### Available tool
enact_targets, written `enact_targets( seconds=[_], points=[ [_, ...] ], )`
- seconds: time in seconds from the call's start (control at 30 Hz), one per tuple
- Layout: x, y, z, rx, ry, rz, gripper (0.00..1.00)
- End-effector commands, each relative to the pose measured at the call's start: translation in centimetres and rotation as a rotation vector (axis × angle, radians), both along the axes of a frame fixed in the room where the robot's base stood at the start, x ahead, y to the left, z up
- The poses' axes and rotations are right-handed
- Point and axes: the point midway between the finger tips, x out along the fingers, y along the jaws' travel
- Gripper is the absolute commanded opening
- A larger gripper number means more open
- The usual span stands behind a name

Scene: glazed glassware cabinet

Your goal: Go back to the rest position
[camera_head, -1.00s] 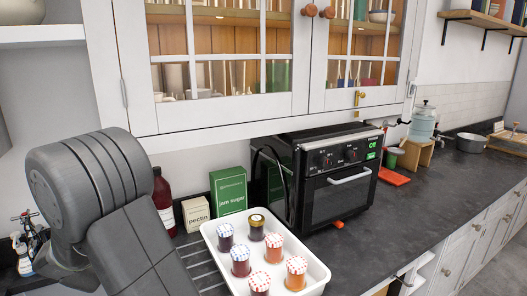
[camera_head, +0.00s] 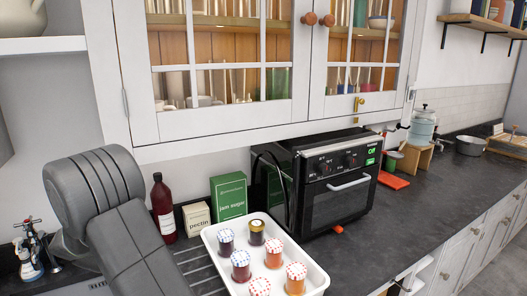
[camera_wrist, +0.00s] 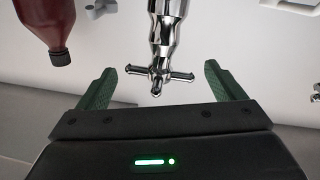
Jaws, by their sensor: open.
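My gripper (camera_wrist: 155,90) shows in the wrist view with its two green fingers spread wide apart and nothing between them. A chrome tap-like fitting (camera_wrist: 164,40) with a cross-shaped end is beyond the fingers and shows in the gap. In the head view my dark grey arm is folded at the left; the gripper itself is hidden there. The glazed cabinet (camera_head: 150,120) hangs above the counter with both doors closed.
A dark red bottle (camera_head: 163,208), pectin box (camera_head: 196,216), jam sugar box (camera_head: 229,196) and white tray (camera_head: 316,272) of jars stand near my arm. A black oven (camera_head: 338,200) is right of them. A spray bottle (camera_head: 29,262) is at far left.

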Motion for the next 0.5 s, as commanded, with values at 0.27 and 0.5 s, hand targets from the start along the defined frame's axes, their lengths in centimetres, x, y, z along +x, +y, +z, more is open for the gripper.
enact_targets(
  seconds=[0.27, 0.5],
  points=[
    [-0.09, -0.43, -0.54, 0.000, 0.000, 0.112, 0.89],
    [0.04, -0.61, -0.50, 0.000, -0.002, 0.205, 0.89]
  ],
)
